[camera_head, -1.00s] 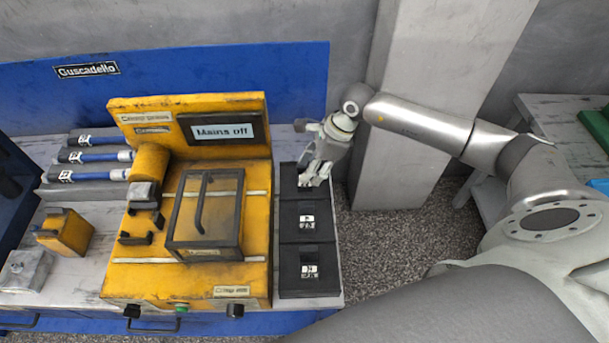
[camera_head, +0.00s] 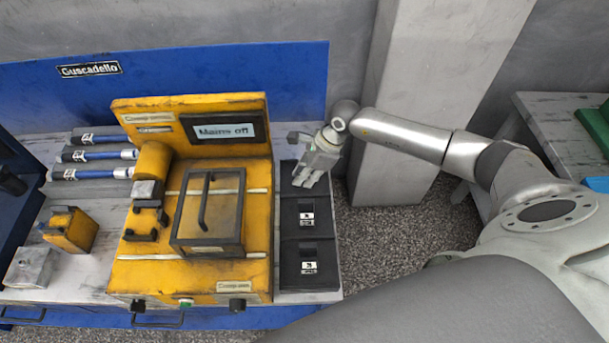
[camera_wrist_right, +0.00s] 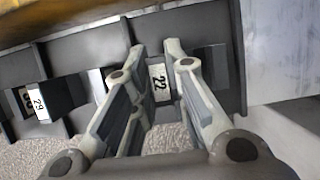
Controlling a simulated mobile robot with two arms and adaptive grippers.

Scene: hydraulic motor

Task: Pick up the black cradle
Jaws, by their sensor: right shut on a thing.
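A row of black cradles stands right of the yellow machine in the head view; two with white labels show, a middle one (camera_head: 306,214) and a near one (camera_head: 308,265). My right gripper (camera_head: 308,183) is at the far end of this row, its fingers pointing down. In the right wrist view, my right gripper (camera_wrist_right: 158,75) has its fingers on both sides of a black cradle with a "22" label (camera_wrist_right: 159,84) and is shut on it. The fingers hide much of that cradle. I cannot tell whether it is lifted. My left gripper is not in view.
The yellow machine (camera_head: 133,268) with a "Mains off" screen (camera_head: 224,132) stands close left of the row. Blue-grey cylinders (camera_head: 95,156) and a small yellow block (camera_head: 70,230) lie farther left. A grey pillar (camera_head: 415,110) stands behind my right arm.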

